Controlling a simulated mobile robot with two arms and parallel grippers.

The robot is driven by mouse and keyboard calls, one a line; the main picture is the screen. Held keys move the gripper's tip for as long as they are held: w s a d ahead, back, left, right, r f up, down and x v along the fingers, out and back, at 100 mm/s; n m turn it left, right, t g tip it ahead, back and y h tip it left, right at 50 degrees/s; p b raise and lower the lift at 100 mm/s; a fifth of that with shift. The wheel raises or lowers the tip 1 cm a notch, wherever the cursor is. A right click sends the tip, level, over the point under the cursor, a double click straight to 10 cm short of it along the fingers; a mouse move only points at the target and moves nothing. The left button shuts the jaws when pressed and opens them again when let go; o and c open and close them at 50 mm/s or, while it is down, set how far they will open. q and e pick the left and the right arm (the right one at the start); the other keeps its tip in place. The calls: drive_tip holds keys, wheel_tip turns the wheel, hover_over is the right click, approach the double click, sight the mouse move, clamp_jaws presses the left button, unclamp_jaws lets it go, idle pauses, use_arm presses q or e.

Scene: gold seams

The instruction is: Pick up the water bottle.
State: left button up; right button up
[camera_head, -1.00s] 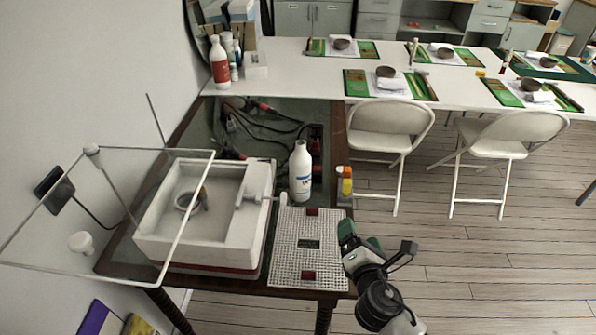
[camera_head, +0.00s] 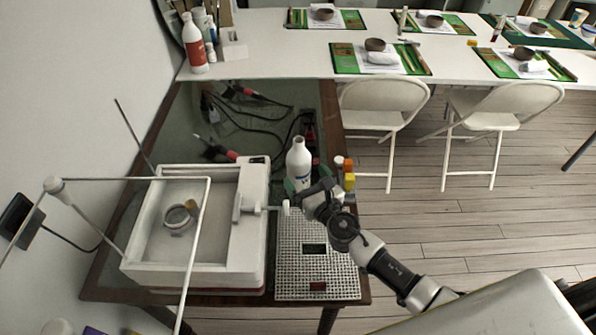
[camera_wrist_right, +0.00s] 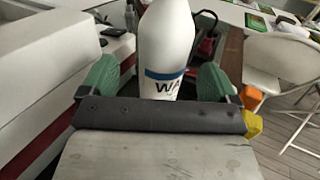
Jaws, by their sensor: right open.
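The water bottle (camera_head: 299,160) is white with a dark blue band and stands upright on the dark table, right of the white basin machine. It also shows in the right wrist view (camera_wrist_right: 167,45), with part of its lettering visible. My right gripper (camera_head: 307,186) is at the near side of the bottle. In the wrist view its green fingertips (camera_wrist_right: 158,78) are apart, one on each side of the bottle, and the jaws are open. Whether they touch it cannot be told. The bottle's base is hidden behind the gripper. My left gripper is not in view.
The white basin machine (camera_head: 250,225) stands close left of the bottle. A white grid mat (camera_head: 318,262) lies in front. Small orange and yellow bottles (camera_head: 348,176) stand close right. Cables (camera_head: 262,128) lie behind. Another white bottle with a red label (camera_head: 195,45) stands on the white table.

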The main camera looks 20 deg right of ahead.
sight(304, 172)
drive_tip(key=w, duration=0.4)
drive_tip(key=shift+w+a+f, duration=0.15)
drive_tip(key=shift+w+a, duration=0.05)
drive_tip(key=shift+w, duration=0.15)
drive_tip(key=shift+w+a, duration=0.1)
drive_tip(key=shift+w, duration=0.25)
drive_tip(key=shift+s, duration=0.1)
drive_tip(key=c, duration=1.1)
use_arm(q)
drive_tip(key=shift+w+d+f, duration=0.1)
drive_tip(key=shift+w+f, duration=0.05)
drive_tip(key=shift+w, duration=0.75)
use_arm(e)
drive_tip(key=shift+r, duration=0.2)
